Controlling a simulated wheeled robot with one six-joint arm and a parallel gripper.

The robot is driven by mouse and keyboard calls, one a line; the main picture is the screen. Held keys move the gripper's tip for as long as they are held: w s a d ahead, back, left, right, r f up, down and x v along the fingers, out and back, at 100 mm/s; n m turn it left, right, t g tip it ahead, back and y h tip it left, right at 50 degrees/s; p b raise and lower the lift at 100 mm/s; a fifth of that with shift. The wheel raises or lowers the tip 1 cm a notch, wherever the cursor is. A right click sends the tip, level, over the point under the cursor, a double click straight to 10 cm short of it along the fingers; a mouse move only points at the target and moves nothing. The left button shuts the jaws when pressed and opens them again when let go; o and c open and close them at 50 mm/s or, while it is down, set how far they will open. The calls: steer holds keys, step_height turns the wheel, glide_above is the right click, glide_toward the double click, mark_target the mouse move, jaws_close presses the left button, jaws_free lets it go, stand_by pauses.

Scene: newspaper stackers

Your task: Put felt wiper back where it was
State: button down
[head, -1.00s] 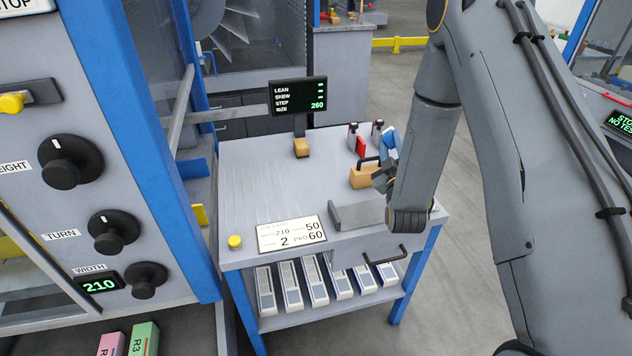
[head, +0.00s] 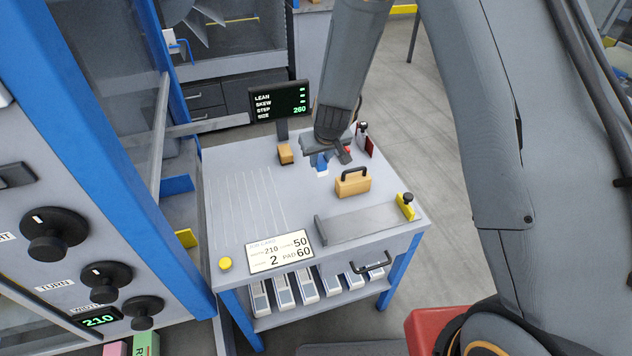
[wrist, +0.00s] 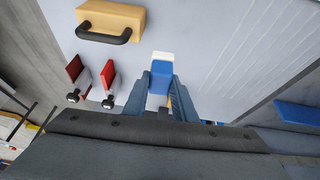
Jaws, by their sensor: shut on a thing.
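The felt wiper, a small blue block with a white end (wrist: 159,74), is between the fingers of my gripper (wrist: 161,88) in the wrist view. My gripper is shut on it. In the head view my gripper (head: 322,158) is over the back middle of the cart top, and the wiper's blue and white end (head: 321,168) shows below it. I cannot tell whether the white end touches the cart top (head: 240,200). My gripper hides the rest of the wiper.
A tan block with a black handle (head: 353,184) stands just in front and right of the wiper. Two red-and-white tools with black knobs (wrist: 91,80) are close by. A small tan block (head: 285,153) and the display (head: 280,102) stand left. A grey plate (head: 365,222) lies in front.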

steer(key=shift+s+a+r, duration=0.35)
steer(key=shift+s+a, duration=0.1)
steer(key=shift+a, duration=0.15)
steer(key=shift+g, duration=0.3)
steer(key=shift+s+f+b, duration=0.2)
steer(key=shift+f+b, duration=2.45)
steer(key=shift+f, duration=2.3)
steer(key=c, duration=1.4)
jaws_free()
steer(key=p+v, duration=0.2)
steer(key=v, duration=1)
steer(key=shift+d, duration=0.1)
